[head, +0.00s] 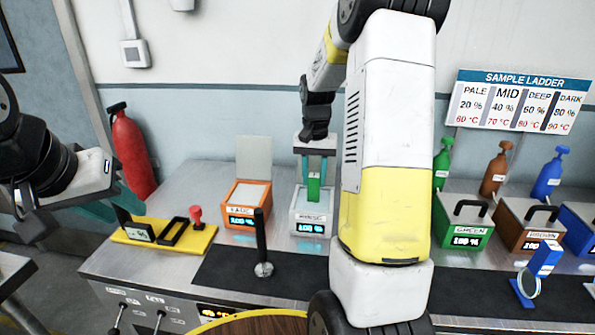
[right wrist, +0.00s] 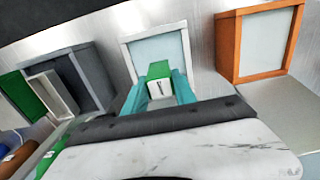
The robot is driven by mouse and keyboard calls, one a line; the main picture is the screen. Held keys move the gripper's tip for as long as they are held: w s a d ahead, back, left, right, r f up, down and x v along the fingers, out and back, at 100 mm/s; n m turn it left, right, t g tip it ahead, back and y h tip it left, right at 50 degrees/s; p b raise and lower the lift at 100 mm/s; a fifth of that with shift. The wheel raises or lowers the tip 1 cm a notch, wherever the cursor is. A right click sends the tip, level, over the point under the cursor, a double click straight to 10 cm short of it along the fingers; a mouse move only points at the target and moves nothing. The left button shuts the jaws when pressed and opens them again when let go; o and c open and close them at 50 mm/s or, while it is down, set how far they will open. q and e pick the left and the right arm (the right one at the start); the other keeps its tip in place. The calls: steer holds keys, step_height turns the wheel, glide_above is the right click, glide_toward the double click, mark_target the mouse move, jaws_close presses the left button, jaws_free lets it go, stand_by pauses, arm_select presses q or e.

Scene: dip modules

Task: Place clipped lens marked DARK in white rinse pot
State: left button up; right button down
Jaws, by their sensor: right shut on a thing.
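My right gripper (head: 315,172) comes down from above at the white rinse pot (head: 298,222) and is shut on a green clip (head: 313,188). In the right wrist view the clip (right wrist: 160,78) sits between the teal fingers, in front of the white pot's pale opening (right wrist: 158,52). Any lens under the clip is hidden, and I cannot read a DARK mark. The white pot's display reads about 100 %. A blue clip (head: 546,258) with a round lens (head: 528,285) stands at the far right. My left gripper (head: 118,203) is open and empty at the left.
An orange pot (head: 248,195) with a raised lid stands left of the white pot. A dark upright handle (head: 261,245) stands on the black mat. Green (head: 466,211) and brown (head: 518,222) boxes stand right.

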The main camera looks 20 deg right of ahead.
steer(key=shift+f, duration=0.1)
steer(key=c, duration=1)
jaws_free()
step_height(320, 180, up, 11)
steer(key=s+a+r+n+t, duration=0.1)
steer(key=s+a+r+t, duration=0.1)
steer(key=s+a+r, duration=0.25)
steer(key=s+a+n+t, duration=0.1)
steer(key=s+a, duration=0.1)
steer(key=s, duration=0.4)
steer(key=s+a+n+t+y, duration=0.1)
steer(key=s+a+n, duration=0.1)
steer(key=s, duration=0.3)
steer(key=s+a+n+t+y, duration=0.1)
steer(key=s+a+t, duration=0.1)
steer(key=s+a, duration=0.2)
steer(key=shift+s+f+n, duration=0.2)
steer(key=shift+s+n, duration=0.2)
steer(key=shift+s, duration=0.9)
